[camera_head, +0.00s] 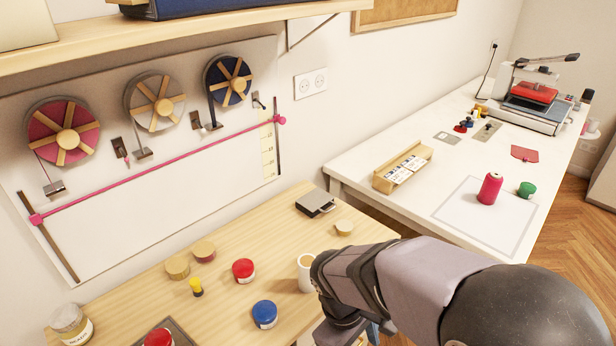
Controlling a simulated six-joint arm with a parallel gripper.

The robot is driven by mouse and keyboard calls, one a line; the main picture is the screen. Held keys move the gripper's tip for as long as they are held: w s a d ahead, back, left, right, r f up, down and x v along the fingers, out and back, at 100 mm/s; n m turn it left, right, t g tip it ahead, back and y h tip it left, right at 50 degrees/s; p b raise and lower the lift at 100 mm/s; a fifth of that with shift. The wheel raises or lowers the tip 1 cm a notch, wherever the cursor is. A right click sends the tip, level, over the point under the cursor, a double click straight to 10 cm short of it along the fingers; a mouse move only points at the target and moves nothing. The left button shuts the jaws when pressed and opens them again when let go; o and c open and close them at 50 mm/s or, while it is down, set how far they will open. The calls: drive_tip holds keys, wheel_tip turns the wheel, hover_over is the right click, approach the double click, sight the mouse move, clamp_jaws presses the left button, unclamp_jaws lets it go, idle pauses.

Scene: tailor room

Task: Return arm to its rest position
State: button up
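My arm comes in from the lower right corner and reaches left over the front edge of the wooden table (230,235). Its dark wrist end hangs at the bottom centre, close to a white mug (306,272) and partly in front of it. I cannot tell whether they touch. My gripper (362,333) shows only as dark parts under the wrist at the bottom edge. Its fingertips are hidden or cut off, so its opening and anything in it cannot be seen.
The wooden table holds a red-lidded jar (243,270), a blue-lidded jar (265,314), a yellow-topped item (196,287) and a grey box (315,203). A shelf (160,40) overhangs the upper left.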

drive_tip(key=s+d+m+y, duration=0.2)
drive_tip(key=d+m, duration=0.3)
drive_tip(key=m, duration=0.3)
drive_tip(key=shift+s+f+m+y, duration=0.2)
drive_tip(key=shift+s+m+y, duration=0.2)
drive_tip(key=shift+s, duration=0.4)
drive_tip(key=shift+c, duration=0.6)
